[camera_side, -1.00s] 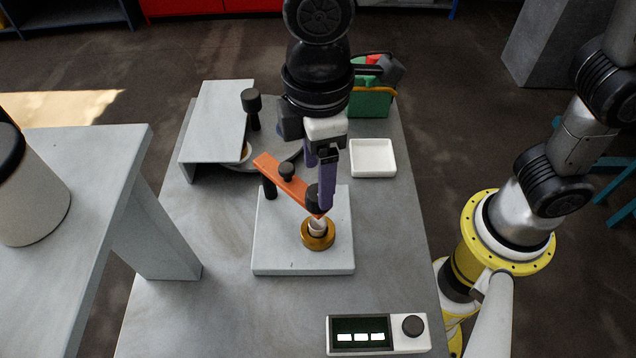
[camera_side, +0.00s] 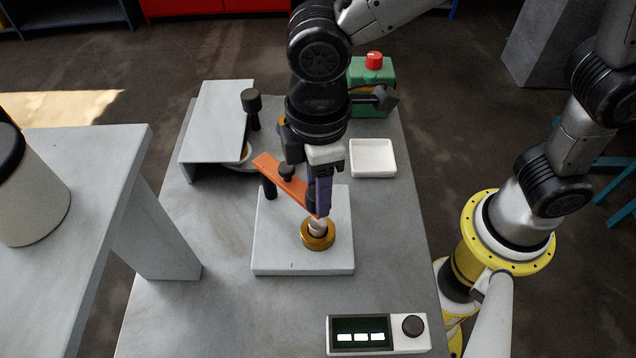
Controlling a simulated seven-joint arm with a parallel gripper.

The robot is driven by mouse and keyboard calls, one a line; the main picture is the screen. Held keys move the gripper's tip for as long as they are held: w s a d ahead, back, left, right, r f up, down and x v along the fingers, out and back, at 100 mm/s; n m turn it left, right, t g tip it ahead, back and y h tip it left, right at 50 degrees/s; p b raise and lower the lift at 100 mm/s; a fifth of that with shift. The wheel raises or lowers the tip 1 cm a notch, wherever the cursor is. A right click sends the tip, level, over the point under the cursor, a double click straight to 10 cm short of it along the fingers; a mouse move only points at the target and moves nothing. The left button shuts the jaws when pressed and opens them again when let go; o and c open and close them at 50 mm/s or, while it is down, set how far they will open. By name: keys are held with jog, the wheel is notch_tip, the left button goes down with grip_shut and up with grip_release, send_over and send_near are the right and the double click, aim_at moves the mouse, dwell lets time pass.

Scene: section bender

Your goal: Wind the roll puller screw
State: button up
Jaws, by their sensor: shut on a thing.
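The roll puller shows on a pale square base plate (camera_side: 275,240) in the middle of the bench. An orange arm (camera_side: 281,180) slants across it with a black knob (camera_side: 286,171) on top. Below the arm's near end, a light metal post (camera_side: 317,225) stands in a brass ring (camera_side: 318,238) on the plate. My gripper (camera_side: 318,205), with purple fingers, points down over the orange arm's near end. It is shut on the black screw handle there, which the fingers now mostly hide.
A white square tray (camera_side: 373,170) lies right of the plate. A green box with a red button (camera_side: 373,62) is behind. A display unit (camera_side: 378,335) sits at the front.

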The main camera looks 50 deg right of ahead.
grip_shut()
jog(key=n, duration=0.4)
jog(key=shift+n, duration=0.3)
jog(key=n, duration=0.6)
jog(key=shift+r, duration=0.1)
jog(key=n, duration=1.1)
dwell(0.3)
